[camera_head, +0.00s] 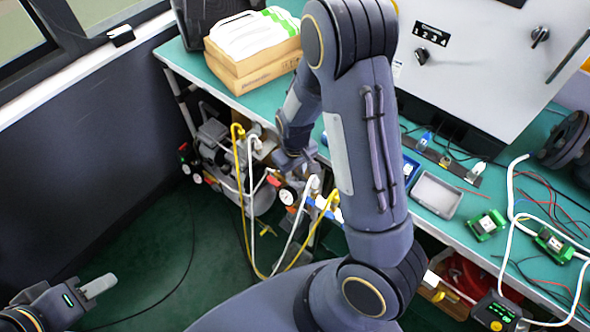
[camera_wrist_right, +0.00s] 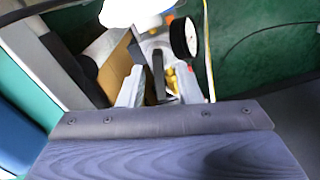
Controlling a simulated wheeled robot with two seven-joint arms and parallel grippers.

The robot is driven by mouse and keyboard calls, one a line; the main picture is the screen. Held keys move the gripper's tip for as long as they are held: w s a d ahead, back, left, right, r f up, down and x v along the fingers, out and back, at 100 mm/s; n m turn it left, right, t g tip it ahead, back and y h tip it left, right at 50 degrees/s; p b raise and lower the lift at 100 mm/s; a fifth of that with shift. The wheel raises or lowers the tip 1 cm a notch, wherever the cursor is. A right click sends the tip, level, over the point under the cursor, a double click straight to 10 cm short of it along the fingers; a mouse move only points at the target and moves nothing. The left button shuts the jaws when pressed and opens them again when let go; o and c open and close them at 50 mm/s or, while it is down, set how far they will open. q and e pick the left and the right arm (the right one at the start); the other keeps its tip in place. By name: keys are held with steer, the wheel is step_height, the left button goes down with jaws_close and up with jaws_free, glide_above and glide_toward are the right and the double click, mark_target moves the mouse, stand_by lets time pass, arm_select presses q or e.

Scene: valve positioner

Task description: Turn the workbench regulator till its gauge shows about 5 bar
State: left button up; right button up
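The regulator's round gauge (camera_head: 288,196) shows under the bench edge in the head view, with a white face and dark rim. In the right wrist view the gauge (camera_wrist_right: 190,37) is seen nearly edge-on; its reading is not legible. My right gripper (camera_head: 292,162) is beside it, below the bench top, and partly hides the regulator. In the wrist view its two pale fingers (camera_wrist_right: 160,85) stand apart, with a dark upright part (camera_wrist_right: 158,72) between them; gaps show on both sides. My left gripper (camera_head: 98,286) is low at the left, away from the bench; its finger opening is unclear.
A compressor (camera_head: 215,140) stands under the bench, with yellow (camera_head: 241,190) and white hoses hanging close to my right gripper. The green bench top (camera_head: 445,228) carries a grey tray (camera_head: 437,195), a white control panel (camera_head: 480,60) and cables. The floor at left is mostly clear.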

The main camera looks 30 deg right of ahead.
mark_target(295, 171)
steer(key=shift+r+p, duration=0.4)
steer(key=shift+r, duration=3.5)
steer(key=shift+r, duration=0.1)
steer(key=s+a+r+m+t+y, duration=0.2)
steer(key=s+r+t, duration=0.3)
steer(key=s+r, duration=1)
steer(key=shift+s+a+r+m+t+y, duration=0.35)
steer(key=shift+s+a+y, duration=0.5)
steer(key=shift+s, duration=0.4)
steer(key=shift+d, duration=0.1)
